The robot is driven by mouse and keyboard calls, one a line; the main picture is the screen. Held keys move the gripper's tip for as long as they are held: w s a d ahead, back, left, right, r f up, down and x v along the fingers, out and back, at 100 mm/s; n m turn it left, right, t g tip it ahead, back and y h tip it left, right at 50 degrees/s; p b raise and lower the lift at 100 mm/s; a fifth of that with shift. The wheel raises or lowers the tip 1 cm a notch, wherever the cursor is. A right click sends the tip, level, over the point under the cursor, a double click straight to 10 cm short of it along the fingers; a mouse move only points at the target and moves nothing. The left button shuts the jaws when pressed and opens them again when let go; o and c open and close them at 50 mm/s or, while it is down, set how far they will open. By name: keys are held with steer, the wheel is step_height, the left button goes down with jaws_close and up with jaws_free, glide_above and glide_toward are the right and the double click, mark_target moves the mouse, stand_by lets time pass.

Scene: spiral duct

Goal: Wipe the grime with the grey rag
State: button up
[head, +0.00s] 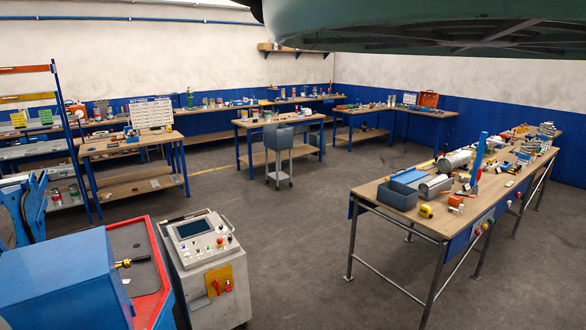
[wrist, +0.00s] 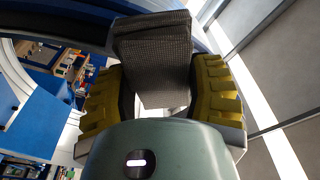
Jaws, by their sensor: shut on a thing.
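In the wrist view my gripper (wrist: 161,88) has yellow ridged fingers on both sides of a dark grey woven rag (wrist: 153,60). The fingers are shut on the rag, which is folded and sticks out beyond them. The rag's upper end lies in front of a dark curved edge, and I cannot tell whether it touches anything. In the head view neither my gripper nor the rag can be seen. I cannot make out any grime in either view.
In the head view a long workbench (head: 372,190) with many tools stands at right. A control console (head: 200,250) and a blue-red machine (head: 70,275) stand at front left. More benches line the back. The grey floor (head: 300,240) between is open. A large greenish shape fills the top right.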

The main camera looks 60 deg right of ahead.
steer(key=shift+r+p, duration=1.2)
steer(key=shift+r, duration=1.35)
steer(key=shift+d+f+b, duration=0.1)
steer(key=shift+d+b, duration=0.05)
steer(key=shift+b, duration=0.15)
step_height(320, 180, down, 9)
steer(key=b, duration=1)
steer(key=shift+f, duration=0.2)
steer(key=shift+w+r+b+v, duration=0.15)
steer(key=shift+b+v, duration=0.4)
steer(key=shift+v, duration=0.9)
steer(key=shift+w+r+b+v, duration=0.15)
steer(key=shift+b+v, duration=0.4)
steer(key=shift+v, duration=0.9)
steer(key=shift+d, duration=0.3)
